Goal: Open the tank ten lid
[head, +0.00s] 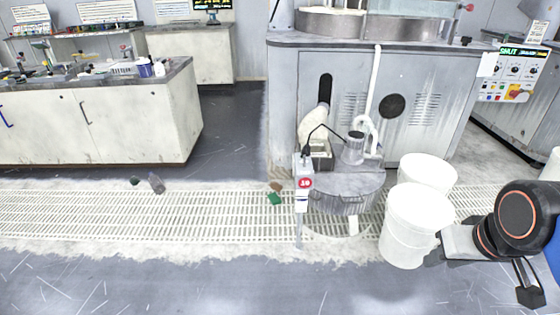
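A round grey tank (342,205) stands on the floor grating in front of the grey machine. A post beside it carries a small red tag (305,183) that seems to read 10. The tank's flat round top, seemingly the lid (345,186), lies level. A grey pump-like unit (353,150) with a hose stands at its back edge. My gripper (436,250) is at the right, low beside the near white bucket (404,235), away from the tank. Its fingers are small and dark, and I cannot tell whether they are open or touch the bucket.
A second white bucket (430,170) stands behind the near one, both right of the tank. The grey machine (390,105) blocks the back. A bench (120,125) stands at the left. Small debris, including a green piece (274,198), lies on the grating. The front floor is clear.

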